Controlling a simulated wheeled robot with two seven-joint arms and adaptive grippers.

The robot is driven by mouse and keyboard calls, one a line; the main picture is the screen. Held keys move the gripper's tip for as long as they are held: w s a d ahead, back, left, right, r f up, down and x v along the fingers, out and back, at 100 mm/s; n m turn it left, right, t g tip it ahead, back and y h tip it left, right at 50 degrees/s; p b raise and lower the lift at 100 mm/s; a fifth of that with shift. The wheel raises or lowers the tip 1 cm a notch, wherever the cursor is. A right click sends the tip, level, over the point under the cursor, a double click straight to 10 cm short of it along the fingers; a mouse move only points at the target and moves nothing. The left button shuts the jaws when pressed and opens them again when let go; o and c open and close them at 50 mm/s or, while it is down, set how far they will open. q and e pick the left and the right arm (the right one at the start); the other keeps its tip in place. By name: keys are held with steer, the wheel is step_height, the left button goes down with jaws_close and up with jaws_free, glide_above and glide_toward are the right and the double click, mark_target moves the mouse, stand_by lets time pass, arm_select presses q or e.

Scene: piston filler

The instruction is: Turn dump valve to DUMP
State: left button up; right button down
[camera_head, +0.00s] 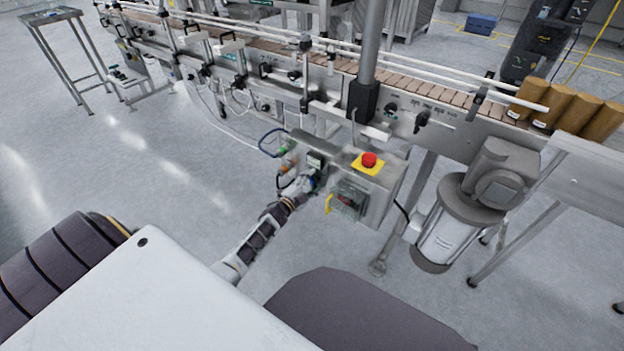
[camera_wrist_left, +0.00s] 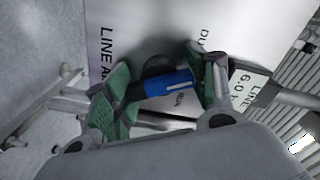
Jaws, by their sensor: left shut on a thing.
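The dump valve's blue handle (camera_wrist_left: 168,84), with a pale stripe on it, lies between the green pads of my left gripper (camera_wrist_left: 158,88) in the left wrist view. The gripper is shut on the handle. Behind it is a pale label plate (camera_wrist_left: 135,30) with partly hidden lettering, including "LINE A", "DU" and "RUN". The finger covers the rest of the DUMP marking. In the head view my left gripper (camera_head: 314,181) is at the left side of the control box; the handle is mostly hidden there. My right gripper is not in view.
The control box (camera_head: 385,190) carries a red emergency stop button (camera_head: 369,160) on a yellow plate, close to my left gripper. Hoses and a conveyor (camera_head: 420,92) lie behind. Brown cylinders (camera_head: 562,108) stand at right above a motor unit (camera_head: 445,225).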

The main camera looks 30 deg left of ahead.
arm_select(q)
steer(key=shift+n, duration=0.7)
steer(key=shift+n+p, duration=0.65)
steer(key=shift+n, duration=0.25)
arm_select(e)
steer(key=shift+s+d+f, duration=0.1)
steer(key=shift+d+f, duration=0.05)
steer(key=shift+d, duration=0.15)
arm_select(q)
steer(key=o, duration=1)
steer(key=shift+o, duration=0.2)
steer(key=shift+s, duration=0.1)
